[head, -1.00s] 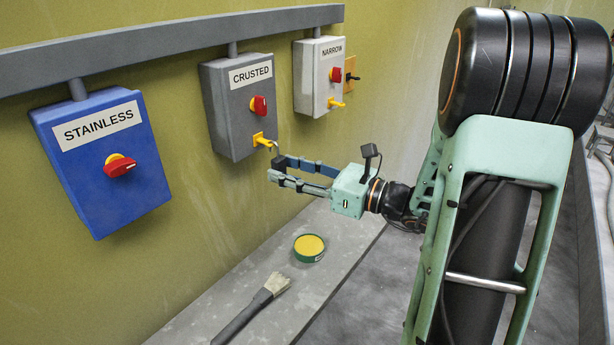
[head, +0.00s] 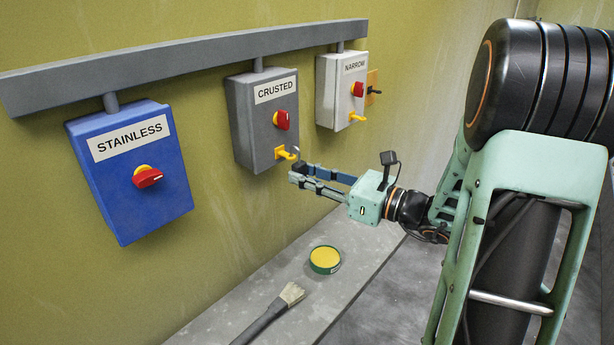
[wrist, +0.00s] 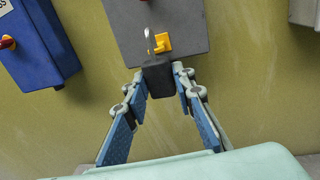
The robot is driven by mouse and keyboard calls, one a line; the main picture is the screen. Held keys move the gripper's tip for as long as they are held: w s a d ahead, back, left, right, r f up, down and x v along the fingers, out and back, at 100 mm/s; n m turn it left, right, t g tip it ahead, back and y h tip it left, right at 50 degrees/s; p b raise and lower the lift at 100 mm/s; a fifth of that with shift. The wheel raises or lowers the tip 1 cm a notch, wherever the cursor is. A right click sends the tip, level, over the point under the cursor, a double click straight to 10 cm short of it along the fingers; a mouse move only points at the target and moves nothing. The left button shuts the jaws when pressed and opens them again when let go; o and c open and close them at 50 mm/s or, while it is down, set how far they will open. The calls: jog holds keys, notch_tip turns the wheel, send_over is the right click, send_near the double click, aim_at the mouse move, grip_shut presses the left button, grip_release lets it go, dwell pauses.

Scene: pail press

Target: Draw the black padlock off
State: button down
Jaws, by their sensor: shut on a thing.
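The black padlock (wrist: 158,80) is between my fingertips in the wrist view, its body upright and its silver shackle pointing up. My gripper (wrist: 160,82) is shut on the padlock body. The shackle stands at the yellow hasp (wrist: 162,43) under the grey CRUSTED box's switch; I cannot tell whether it still passes through the hasp. In the head view, my gripper (head: 297,172) is just below and right of the hasp (head: 284,153), and its fingers mostly hide the padlock body.
The grey CRUSTED box (head: 250,125) hangs between the blue STAINLESS box (head: 135,190) and the white NARROW box (head: 330,95). Below, a ledge (head: 235,315) holds a green-rimmed yellow tin (head: 325,259) and a brush (head: 270,315). Space in front of the hasp looks free.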

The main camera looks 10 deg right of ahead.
notch_tip(320, 180, up, 4)
jog(key=p, duration=0.2)
jog(key=shift+f+p, duration=0.1)
jog(key=shift+p, duration=0.25)
